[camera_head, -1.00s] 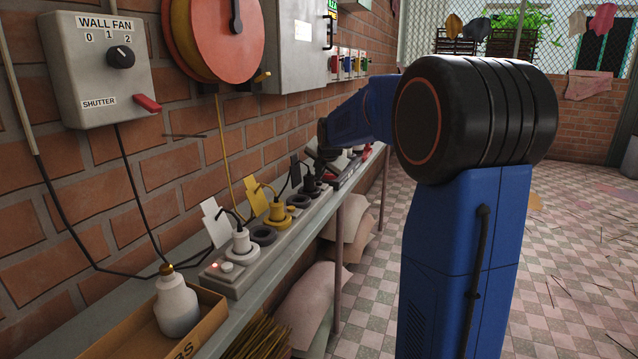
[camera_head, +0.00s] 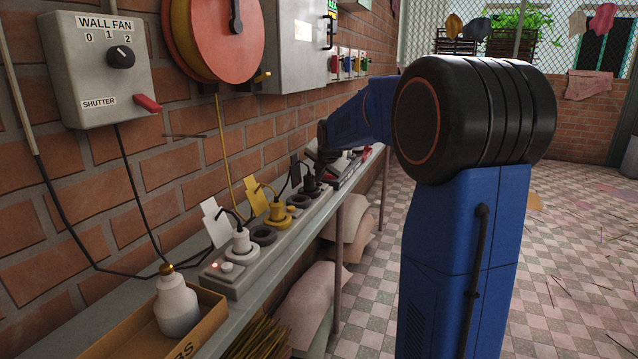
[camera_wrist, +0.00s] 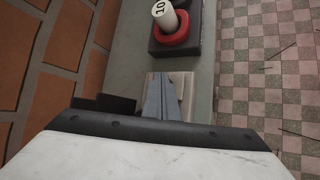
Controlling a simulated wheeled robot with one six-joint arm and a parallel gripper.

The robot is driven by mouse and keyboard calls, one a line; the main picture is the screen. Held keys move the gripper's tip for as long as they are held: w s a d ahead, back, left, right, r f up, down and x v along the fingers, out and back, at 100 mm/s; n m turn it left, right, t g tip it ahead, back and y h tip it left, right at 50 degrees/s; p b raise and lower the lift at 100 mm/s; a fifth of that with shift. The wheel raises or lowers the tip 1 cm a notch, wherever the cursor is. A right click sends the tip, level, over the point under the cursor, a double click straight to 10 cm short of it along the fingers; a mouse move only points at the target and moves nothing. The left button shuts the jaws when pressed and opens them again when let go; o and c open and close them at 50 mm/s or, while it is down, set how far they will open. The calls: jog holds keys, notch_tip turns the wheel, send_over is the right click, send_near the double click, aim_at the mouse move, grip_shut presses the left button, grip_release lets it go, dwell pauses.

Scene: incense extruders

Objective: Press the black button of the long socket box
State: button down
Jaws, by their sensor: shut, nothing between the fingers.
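The long socket box (camera_head: 236,286) is a pale strip lying along the shelf beside the brick wall. A white plug (camera_head: 240,243), a yellow plug (camera_head: 278,214) and a black plug (camera_head: 309,184) stand in it, with small buttons between them. I cannot clearly make out the black button; it may be hidden by the plugs or my gripper. In the wrist view my gripper (camera_wrist: 160,100) is shut and empty, its fingers over the pale end (camera_wrist: 187,88) of a box. Whether they touch it I cannot tell. In the head view the fingers are not clearly visible near the far end.
A dark block (camera_wrist: 198,38) with a red ring (camera_wrist: 176,34) and a white cylinder marked 10 (camera_wrist: 165,16) lies just beyond the fingers. A cardboard tray (camera_head: 205,325) with a white bottle (camera_head: 176,305) is at the near end. The shelf's right side drops to open tiled floor.

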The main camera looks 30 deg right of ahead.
jog(key=shift+r, duration=0.25)
notch_tip(320, 180, up, 6)
dwell(0.9)
dwell(0.3)
jog(key=s+a+f+m+g+y, duration=0.1)
jog(key=s+a+m, duration=0.35)
jog(key=s, duration=0.35)
jog(key=s+a+f+m, duration=0.2)
jog(key=s+a+m, duration=0.1)
jog(key=s+a, duration=0.3)
jog(key=s+a+f+m+g+y, duration=0.1)
jog(key=s+a+m, duration=0.25)
jog(key=s, duration=0.55)
jog(key=s+a+f+m, duration=0.2)
jog(key=s+f+m, duration=0.2)
jog(key=s, duration=0.4)
jog(key=s+a+f+m+g, duration=0.1)
jog(key=s+f+m, duration=0.3)
jog(key=s, duration=0.4)
jog(key=s+a+f+m+g, duration=0.1)
jog(key=s+a+f+m, duration=0.3)
jog(key=s, duration=0.4)
jog(key=shift+s+f+m+y, duration=0.2)
jog(key=shift+f+m+y, duration=0.15)
jog(key=shift+f, duration=0.4)
